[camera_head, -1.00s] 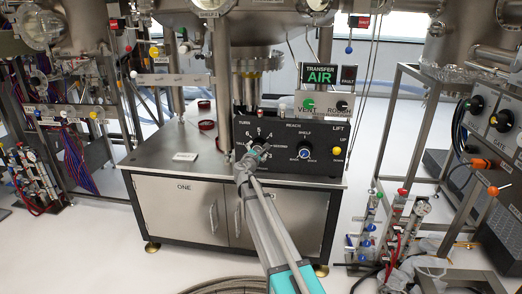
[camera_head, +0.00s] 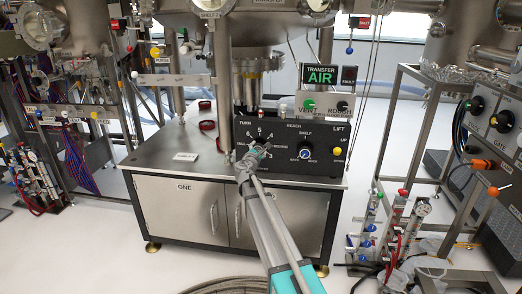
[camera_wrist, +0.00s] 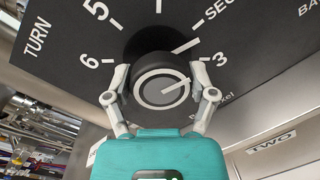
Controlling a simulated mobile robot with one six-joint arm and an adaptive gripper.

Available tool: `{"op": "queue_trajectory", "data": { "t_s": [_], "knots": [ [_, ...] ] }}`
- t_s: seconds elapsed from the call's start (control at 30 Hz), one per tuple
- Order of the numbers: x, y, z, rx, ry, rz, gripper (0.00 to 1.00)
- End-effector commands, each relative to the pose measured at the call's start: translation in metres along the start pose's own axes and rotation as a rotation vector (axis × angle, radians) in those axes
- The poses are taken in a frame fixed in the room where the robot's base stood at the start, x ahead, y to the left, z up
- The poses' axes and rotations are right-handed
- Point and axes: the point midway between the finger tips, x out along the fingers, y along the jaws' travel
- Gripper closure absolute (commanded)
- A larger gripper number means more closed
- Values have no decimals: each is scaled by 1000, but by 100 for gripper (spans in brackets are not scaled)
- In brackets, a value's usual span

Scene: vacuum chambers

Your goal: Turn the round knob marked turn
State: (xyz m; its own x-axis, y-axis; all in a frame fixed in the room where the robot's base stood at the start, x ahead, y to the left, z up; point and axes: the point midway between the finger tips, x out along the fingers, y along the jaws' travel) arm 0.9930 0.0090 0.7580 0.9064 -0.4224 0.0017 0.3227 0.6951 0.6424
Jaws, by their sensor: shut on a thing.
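The round knob marked TURN (camera_wrist: 160,82) is black with a white ring and a white pointer line on its face. It sits on the black control panel (camera_head: 323,135), with numbers printed around it. In the wrist view my gripper (camera_wrist: 161,92) has one finger on each side of the knob and is shut on it. The knob's pointer slants up and right, toward the side with the 3. In the head view my gripper (camera_head: 254,154) covers most of the knob.
The panel also carries a REACH knob (camera_head: 305,151) and a yellow LIFT knob (camera_head: 337,151). Above it stand the green VENT knob (camera_head: 308,104) and a lit AIR sign (camera_head: 320,77). A metal post (camera_head: 225,125) rises just left of the panel.

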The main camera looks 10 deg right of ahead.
Motion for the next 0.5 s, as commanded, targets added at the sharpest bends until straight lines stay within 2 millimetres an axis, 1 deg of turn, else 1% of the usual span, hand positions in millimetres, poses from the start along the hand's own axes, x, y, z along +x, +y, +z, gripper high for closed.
{"op": "queue_trajectory", "data": {
  "t_s": [0.03, 0.27, 0.5],
  "knots": [
    [-1, -4, 2, 9, -5, -10, 75],
    [-2, -3, 1, 86, 3, -17, 75],
    [-3, -3, 1, 238, 17, -28, 75]
  ]
}}
